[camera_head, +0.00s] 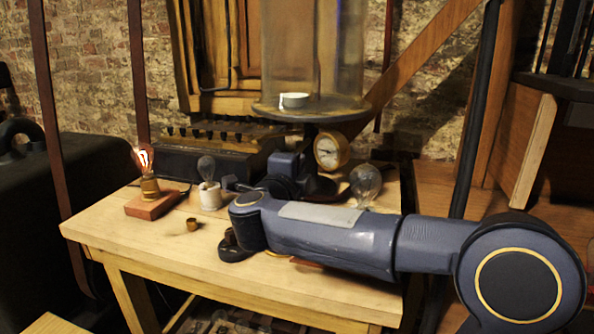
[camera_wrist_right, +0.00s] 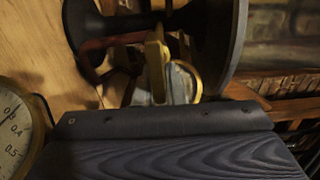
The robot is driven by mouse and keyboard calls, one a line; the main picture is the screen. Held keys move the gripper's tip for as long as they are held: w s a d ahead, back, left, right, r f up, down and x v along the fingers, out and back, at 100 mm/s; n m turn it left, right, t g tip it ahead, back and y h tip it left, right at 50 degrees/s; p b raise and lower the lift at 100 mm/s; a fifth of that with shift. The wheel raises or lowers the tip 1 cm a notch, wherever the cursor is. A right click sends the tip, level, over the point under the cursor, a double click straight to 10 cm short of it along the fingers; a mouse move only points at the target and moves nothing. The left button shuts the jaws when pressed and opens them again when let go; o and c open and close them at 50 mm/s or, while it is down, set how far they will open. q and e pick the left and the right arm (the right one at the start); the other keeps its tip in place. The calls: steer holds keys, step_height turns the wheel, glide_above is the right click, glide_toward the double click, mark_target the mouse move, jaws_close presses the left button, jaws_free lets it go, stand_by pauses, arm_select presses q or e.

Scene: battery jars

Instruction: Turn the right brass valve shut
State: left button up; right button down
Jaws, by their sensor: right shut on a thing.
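The bell-jar stand holds a clear glass cylinder (camera_head: 312,55) on a round dark plate (camera_head: 270,110), with a brass-rimmed gauge (camera_head: 331,150) below it. The gauge also shows at the left edge of the right wrist view (camera_wrist_right: 12,128). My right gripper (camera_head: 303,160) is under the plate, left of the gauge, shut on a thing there. In the right wrist view a brass-coloured piece (camera_wrist_right: 156,55), seemingly the right valve, stands at the jaws beside the dark stand. My gripper and arm hide the valve in the head view. My left gripper is out of view.
A lit bulb on a wooden base (camera_head: 152,205), a bulb in a white socket (camera_head: 210,196) and a small brass cap (camera_head: 193,224) stand on the wooden table (camera_head: 130,240). Another bulb (camera_head: 365,183) stands behind my right arm. The table's front left is clear.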

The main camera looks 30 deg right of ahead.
steer(key=shift+f, duration=0.15)
steer(key=c, duration=1.5)
jaws_free()
steer(key=p+v, duration=0.1)
steer(key=v, duration=0.7)
